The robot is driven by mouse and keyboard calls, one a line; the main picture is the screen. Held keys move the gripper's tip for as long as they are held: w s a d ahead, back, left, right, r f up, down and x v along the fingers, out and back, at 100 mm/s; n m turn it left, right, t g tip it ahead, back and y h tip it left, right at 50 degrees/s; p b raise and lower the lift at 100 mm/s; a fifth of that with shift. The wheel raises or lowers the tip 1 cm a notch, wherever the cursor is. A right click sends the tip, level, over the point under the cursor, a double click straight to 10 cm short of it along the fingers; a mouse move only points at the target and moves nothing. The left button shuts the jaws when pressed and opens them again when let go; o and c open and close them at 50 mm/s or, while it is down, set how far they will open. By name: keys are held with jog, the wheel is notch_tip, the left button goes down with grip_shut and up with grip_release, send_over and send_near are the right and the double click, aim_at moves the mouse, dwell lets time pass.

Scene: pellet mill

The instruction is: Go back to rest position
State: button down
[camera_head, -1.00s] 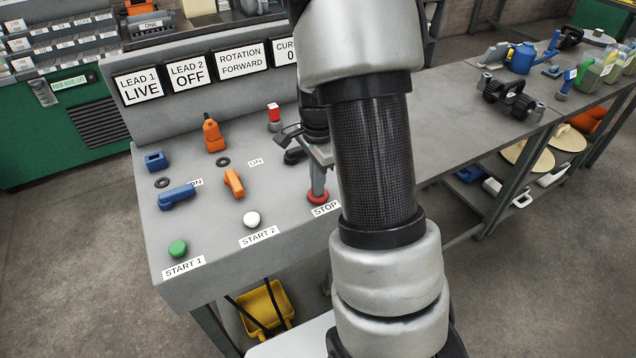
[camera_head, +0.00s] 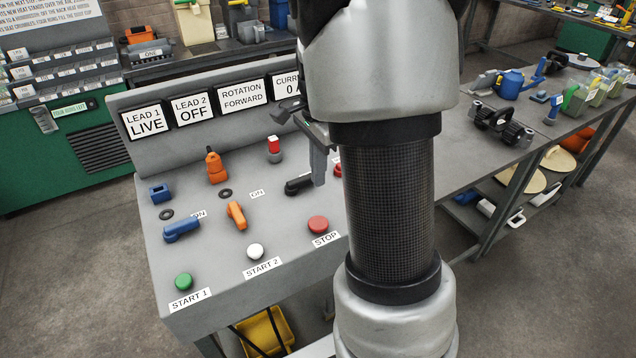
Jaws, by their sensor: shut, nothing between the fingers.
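My gripper (camera_head: 319,178) shows partly at the left side of my arm, which hides the rest of it. Its fingers point down and are shut with nothing between them. It hangs above the right part of the grey control panel (camera_head: 215,300), up and clear of the red STOP button (camera_head: 318,224). A black switch handle (camera_head: 298,185) lies close beside the fingertips in the picture. My arm covers the panel's right end.
The panel carries a green START 1 button (camera_head: 183,281), a white START 2 button (camera_head: 254,251), a blue handle (camera_head: 181,230) and orange handles (camera_head: 236,215). Signs read LEAD 1 LIVE (camera_head: 146,120) and LEAD 2 OFF. A workbench with tools (camera_head: 500,125) stands right; floor is free in front.

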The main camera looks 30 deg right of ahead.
jog(key=shift+r, duration=0.1)
dwell(0.4)
jog(key=s+a+r+n+t+p, duration=0.4)
jog(key=s+a+r+n+t, duration=0.1)
jog(key=s+a+r+n, duration=0.9)
jog(key=shift+s+r+n, duration=1.3)
jog(key=shift+s+n, duration=0.45)
jog(key=shift+n, duration=0.05)
dwell(4.3)
